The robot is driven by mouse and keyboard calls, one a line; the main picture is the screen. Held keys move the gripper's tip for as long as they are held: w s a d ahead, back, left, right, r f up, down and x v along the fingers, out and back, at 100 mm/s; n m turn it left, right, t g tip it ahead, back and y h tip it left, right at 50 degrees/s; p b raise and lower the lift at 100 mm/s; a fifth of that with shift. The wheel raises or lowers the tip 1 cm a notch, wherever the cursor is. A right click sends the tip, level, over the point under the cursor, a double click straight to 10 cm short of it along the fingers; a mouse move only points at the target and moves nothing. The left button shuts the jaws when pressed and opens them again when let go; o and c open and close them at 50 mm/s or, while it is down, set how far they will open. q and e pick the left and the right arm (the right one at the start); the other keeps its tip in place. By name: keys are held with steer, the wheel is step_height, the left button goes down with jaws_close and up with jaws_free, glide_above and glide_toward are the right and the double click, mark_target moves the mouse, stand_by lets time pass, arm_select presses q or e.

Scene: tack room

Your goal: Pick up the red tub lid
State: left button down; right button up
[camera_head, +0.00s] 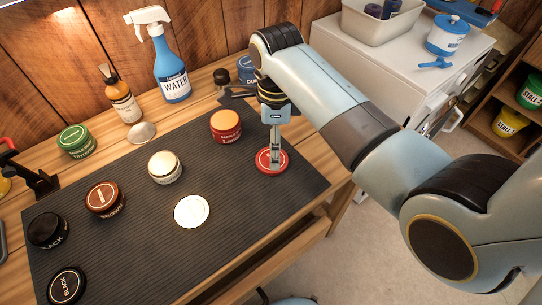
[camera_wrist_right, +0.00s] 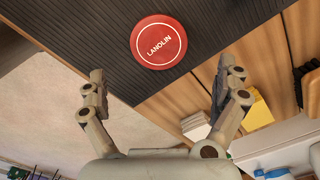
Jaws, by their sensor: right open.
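The red tub lid (camera_head: 266,165) lies flat on the dark ribbed mat (camera_head: 130,240), near the mat's right edge. In the right wrist view the lid (camera_wrist_right: 158,41) shows a white ring and the word LANOLIN. My right gripper (camera_head: 275,150) is over the lid in the head view and hides part of it. In the wrist view its two fingers (camera_wrist_right: 165,70) are spread wide, with the lid ahead of them and nothing between them. A red tub (camera_head: 226,127) stands behind and left of the lid. My left gripper is not in view.
A cream tub (camera_head: 164,168), brown tub (camera_head: 105,200) and black tub (camera_head: 48,231) stand on the mat. A pale lid (camera_head: 191,211) and black lid (camera_head: 67,285) lie there too. A spray bottle (camera_head: 172,75) stands behind. The mat's middle front is clear.

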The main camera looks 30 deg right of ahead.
steer(key=shift+f, duration=0.4)
step_height(320, 180, down, 5)
steer(key=shift+r, duration=0.1)
steer(key=shift+s, duration=0.1)
steer(key=c, duration=0.4)
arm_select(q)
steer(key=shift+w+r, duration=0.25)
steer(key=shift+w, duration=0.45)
arm_select(e)
steer(key=c, duration=0.5)
